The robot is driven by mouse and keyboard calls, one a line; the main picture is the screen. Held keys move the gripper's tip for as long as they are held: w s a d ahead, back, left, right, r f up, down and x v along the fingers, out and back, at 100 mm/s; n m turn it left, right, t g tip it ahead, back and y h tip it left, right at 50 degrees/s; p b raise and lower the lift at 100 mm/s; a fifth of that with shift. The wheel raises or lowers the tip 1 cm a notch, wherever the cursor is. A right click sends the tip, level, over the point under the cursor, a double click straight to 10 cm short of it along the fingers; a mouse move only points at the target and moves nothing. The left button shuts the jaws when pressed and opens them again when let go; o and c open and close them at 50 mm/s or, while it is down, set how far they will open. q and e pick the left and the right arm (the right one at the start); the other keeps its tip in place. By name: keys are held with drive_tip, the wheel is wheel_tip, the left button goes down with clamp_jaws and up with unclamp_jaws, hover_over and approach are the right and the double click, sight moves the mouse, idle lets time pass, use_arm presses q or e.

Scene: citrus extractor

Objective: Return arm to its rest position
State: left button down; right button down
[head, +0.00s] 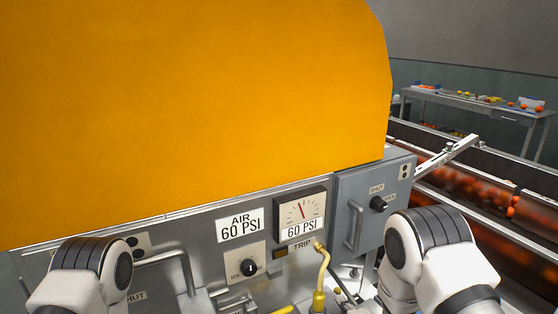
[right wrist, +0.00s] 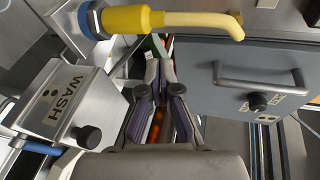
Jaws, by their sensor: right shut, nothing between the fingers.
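My right arm (head: 430,250) comes up at the lower right of the head view, in front of the grey cabinet (head: 370,205) with a handle and a black knob. In the right wrist view my right gripper (right wrist: 160,72) is shut and empty. Its fingers point into a gap between the steel WASH box (right wrist: 52,100) and the grey cabinet, below a yellow nozzle (right wrist: 170,18). I cannot tell whether the fingers touch anything. My left arm (head: 90,265) shows at the lower left; its gripper is out of view.
A large orange cover (head: 190,100) fills the upper left. The steel panel carries a gauge (head: 302,208), a knob (head: 248,268) and a bent handle. A yellow nozzle stands near my right arm in the head view (head: 321,275). A conveyor with fruit (head: 490,195) runs at right, with a table (head: 480,100) behind.

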drive_tip(key=s+d+f+n+g+h, duration=0.1)
drive_tip(key=s+d+f+n+g, duration=0.2)
drive_tip(key=s+f, duration=0.55)
drive_tip(key=s+d+f+n+g+h, duration=0.1)
drive_tip(key=s+d+f+g, duration=0.3)
drive_tip(key=s, duration=0.7)
drive_tip(key=s+f+n+g, duration=0.2)
drive_tip(key=s+n+g, duration=0.5)
drive_tip(key=s+n, duration=0.5)
drive_tip(key=s, duration=0.6)
drive_tip(key=shift+s+d+g+h, duration=0.25)
drive_tip(key=shift+s+g+h, duration=0.05)
drive_tip(key=shift+s, duration=0.05)
drive_tip(key=shift+f, duration=0.1)
